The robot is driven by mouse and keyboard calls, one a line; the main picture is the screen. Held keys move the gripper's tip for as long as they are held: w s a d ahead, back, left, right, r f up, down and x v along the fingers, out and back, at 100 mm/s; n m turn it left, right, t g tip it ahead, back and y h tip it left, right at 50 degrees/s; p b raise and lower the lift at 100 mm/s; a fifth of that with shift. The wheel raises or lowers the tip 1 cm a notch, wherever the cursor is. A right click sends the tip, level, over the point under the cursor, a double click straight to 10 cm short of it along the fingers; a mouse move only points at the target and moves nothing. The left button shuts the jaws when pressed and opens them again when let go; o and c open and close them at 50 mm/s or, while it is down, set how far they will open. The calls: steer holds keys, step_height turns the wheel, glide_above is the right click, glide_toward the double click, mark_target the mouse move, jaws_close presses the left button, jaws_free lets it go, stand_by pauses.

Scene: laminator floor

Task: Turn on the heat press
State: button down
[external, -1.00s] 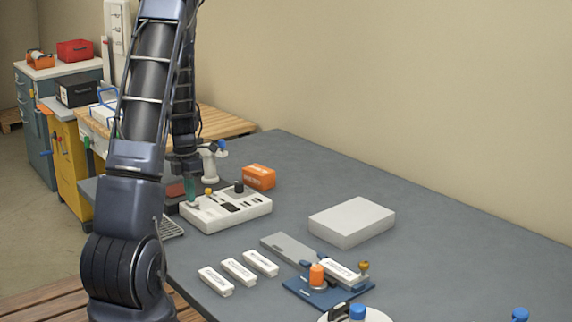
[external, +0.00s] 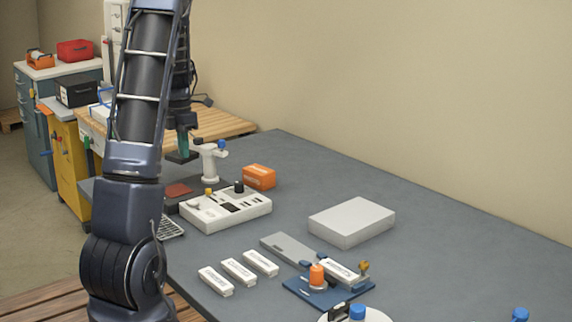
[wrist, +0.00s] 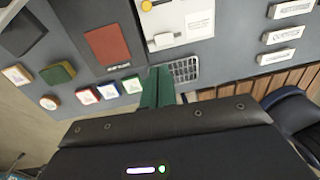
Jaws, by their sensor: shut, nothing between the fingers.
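A white control box (external: 228,211) with a yellow knob (external: 208,192), a black knob (external: 239,187) and a small white lever (external: 196,204) at its left end sits on the grey table. Part of the box (wrist: 190,22) and the lever (wrist: 162,42) show in the wrist view. Behind it stands a white post with a blue knob (external: 209,160), by a dark base with a red pad (external: 178,190). My gripper (external: 184,153), with green fingers, is shut and empty above and behind the box. In the wrist view its fingertips (wrist: 160,71) appear below the lever, apart from it.
An orange box (external: 259,177) stands behind the control box. The table's far right is mostly clear.

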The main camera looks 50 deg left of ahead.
mark_target(194, 203)
steer(key=shift+r, duration=0.55)
steer(key=shift+d+r+h, duration=0.15)
steer(key=shift+d+h, duration=0.15)
steer(key=shift+d, duration=0.35)
steer(key=f, duration=0.4)
steer(key=d+f, duration=0.1)
steer(key=f, duration=0.4)
steer(key=d+f, duration=0.1)
steer(key=f, duration=0.3)
steer(key=shift+f, duration=0.4)
steer(key=shift+f, duration=0.1)
